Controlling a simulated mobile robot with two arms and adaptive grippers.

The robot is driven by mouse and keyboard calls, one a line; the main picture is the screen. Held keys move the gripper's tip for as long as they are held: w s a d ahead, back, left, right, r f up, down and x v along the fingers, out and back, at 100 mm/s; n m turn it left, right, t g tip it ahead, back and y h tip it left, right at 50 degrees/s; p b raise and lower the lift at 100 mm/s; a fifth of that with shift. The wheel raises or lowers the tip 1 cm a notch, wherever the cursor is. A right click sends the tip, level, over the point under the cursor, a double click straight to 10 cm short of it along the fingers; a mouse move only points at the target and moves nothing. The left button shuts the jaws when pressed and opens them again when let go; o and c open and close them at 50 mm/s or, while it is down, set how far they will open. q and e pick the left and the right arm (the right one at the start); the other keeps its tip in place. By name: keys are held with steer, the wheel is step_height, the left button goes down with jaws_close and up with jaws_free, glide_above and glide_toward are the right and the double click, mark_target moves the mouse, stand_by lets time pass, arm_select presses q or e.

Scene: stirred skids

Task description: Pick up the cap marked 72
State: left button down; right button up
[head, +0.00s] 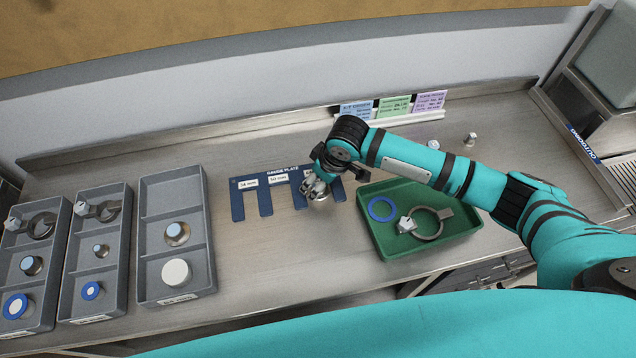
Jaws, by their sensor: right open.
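No marking 72 can be read in the head view. A round white cap (175,272) lies in the front compartment of the third grey tray (147,185), counted from the left. A smaller cap with a pale blue top (177,232) is in the compartment behind it. My right gripper (318,194) is open, pointing down over the blue gauge plate (238,208), well to the right of that tray. The gripper's fingers are small here, and whether a part lies beneath them is unclear. My left gripper is out of view.
A green tray (385,247) holds a blue ring (380,209) and a metal ring clamp (428,223). Two more grey trays (68,262) with parts stand at left. Coloured cards (395,107) stand at the back. Bench between the grey trays and gauge plate is clear.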

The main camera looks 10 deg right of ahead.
steer(key=shift+a+f, duration=0.1)
steer(key=shift+f, duration=0.35)
steer(key=shift+c, duration=0.3)
steer(key=c, duration=1.2)
